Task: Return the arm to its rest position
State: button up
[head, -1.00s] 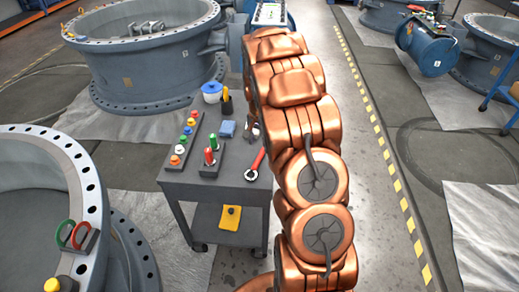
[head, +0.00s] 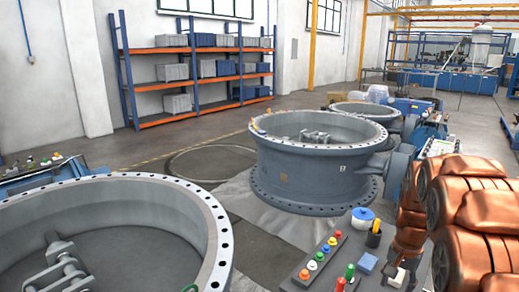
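My copper-coloured arm (head: 470,215) fills the right edge of the head view, bent, with thick links close to the camera. A narrower copper part of my arm (head: 408,232) hangs down over the grey tool cart (head: 292,284). My gripper (head: 396,271) seems to be at its lower end, small and partly hidden. A small white piece shows there. I cannot tell whether the fingers are open, shut or touching it.
The cart carries a row of coloured buttons (head: 319,257), a blue cloth (head: 367,263) and a blue-white pot (head: 362,217). Large grey valve rings stand at the left (head: 215,215) and behind the cart (head: 300,177). Shelves (head: 195,85) line the back wall. Floor between is open.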

jog(key=s+a+r+n+p, duration=0.35)
jog(key=s+a+r, duration=0.55)
jog(key=s+a, duration=0.4)
jog(key=s+a+r+n+p, duration=0.1)
jog(key=s+a+n, duration=0.1)
jog(key=s, duration=0.6)
jog(key=s+a+r+n+g+p, duration=0.1)
jog(key=s+a+n, duration=0.2)
jog(key=s, duration=0.6)
jog(key=shift+n+g, duration=0.3)
jog(key=shift+n, duration=0.05)
jog(key=shift+s, duration=0.1)
